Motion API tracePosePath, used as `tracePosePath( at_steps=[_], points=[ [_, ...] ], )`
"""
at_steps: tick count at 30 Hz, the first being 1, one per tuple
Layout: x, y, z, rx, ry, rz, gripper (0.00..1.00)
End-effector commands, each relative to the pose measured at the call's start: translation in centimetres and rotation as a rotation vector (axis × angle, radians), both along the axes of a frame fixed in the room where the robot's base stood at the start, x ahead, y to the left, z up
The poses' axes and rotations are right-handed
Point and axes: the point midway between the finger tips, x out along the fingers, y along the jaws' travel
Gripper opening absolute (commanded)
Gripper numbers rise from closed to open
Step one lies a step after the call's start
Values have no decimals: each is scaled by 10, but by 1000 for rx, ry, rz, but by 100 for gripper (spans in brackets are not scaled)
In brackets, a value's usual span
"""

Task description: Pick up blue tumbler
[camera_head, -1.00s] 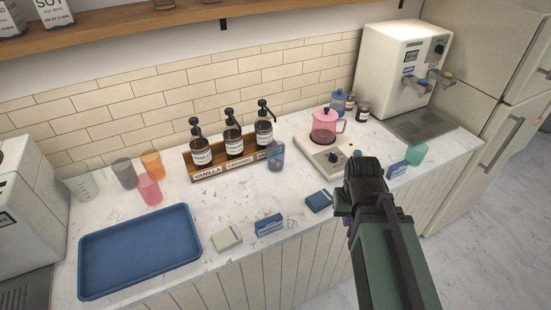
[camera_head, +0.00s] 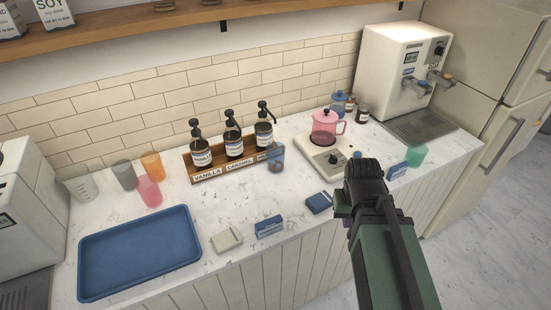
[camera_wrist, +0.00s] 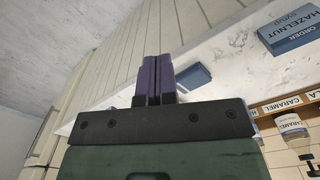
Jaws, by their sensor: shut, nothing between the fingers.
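The blue tumbler (camera_head: 276,157) is translucent and stands upright on the counter, at the right front end of the wooden syrup rack. It partly covers the rack's last label. I cannot make it out in the wrist view. My gripper's fingers (camera_wrist: 157,79) are purple, pressed together and empty in the wrist view. In the head view my arm reaches up from the lower right to the counter's front edge, to the right of the tumbler and apart from it.
Syrup bottles stand in the rack (camera_head: 187,169) behind the tumbler. A burner with a pink pot (camera_head: 324,127) stands to the right. A dark blue box (camera_head: 319,203), a labelled blue box (camera_head: 269,226) and a blue tray (camera_head: 140,250) lie in front and left.

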Motion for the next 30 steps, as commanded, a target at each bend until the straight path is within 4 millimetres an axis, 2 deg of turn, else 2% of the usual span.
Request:
tracePosePath(
  at_steps=[7,8,27,30],
  points=[
    [0,0,0,0,0,0,0],
    [0,0,0,0,0,0,3],
    [0,0,0,0,0,0,100],
    [0,0,0,0,0,0,100]
  ],
)
